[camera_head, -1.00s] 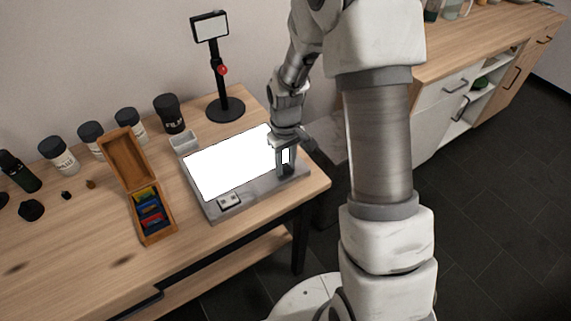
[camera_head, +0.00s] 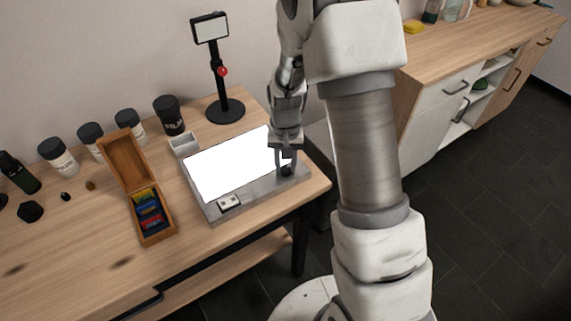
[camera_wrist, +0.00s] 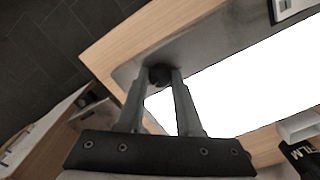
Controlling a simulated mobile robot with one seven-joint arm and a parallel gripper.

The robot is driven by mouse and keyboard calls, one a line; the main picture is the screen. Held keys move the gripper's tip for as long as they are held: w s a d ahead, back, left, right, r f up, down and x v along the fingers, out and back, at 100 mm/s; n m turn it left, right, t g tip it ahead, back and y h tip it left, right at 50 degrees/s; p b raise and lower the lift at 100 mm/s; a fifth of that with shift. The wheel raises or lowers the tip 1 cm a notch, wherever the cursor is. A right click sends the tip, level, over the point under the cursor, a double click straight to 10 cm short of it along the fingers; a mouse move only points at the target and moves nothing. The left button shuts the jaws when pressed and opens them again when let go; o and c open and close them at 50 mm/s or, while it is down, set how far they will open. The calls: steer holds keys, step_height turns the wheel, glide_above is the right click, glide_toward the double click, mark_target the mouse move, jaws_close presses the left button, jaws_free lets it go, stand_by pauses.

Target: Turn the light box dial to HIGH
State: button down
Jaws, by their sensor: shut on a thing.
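The light box (camera_head: 258,194) is a grey slab with a bright white panel, lying on the wooden table. Its dark round dial (camera_head: 287,171) is at the right end of its front strip. My gripper (camera_head: 286,165) reaches down from above at the dial. In the wrist view the dial (camera_wrist: 159,75) sits between the two fingertips of my gripper (camera_wrist: 160,82), which are shut on it. The dial's markings cannot be read in either view.
A small switch plate (camera_head: 229,202) is on the box's front left. An open wooden box (camera_head: 158,237) with coloured items stands left. A black stand (camera_head: 226,112) and several dark-lidded jars line the back. The table's front edge is close to the light box.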

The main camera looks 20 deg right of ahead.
mark_target(285, 169)
stand_by(0.5)
steer(key=c, duration=0.6)
jaws_free()
steer(key=shift+r, duration=0.15)
step_height(285, 169, up, 17)
steer(key=p, duration=0.2)
steer(key=shift+r+p, duration=0.1)
steer(key=shift+p, duration=0.2)
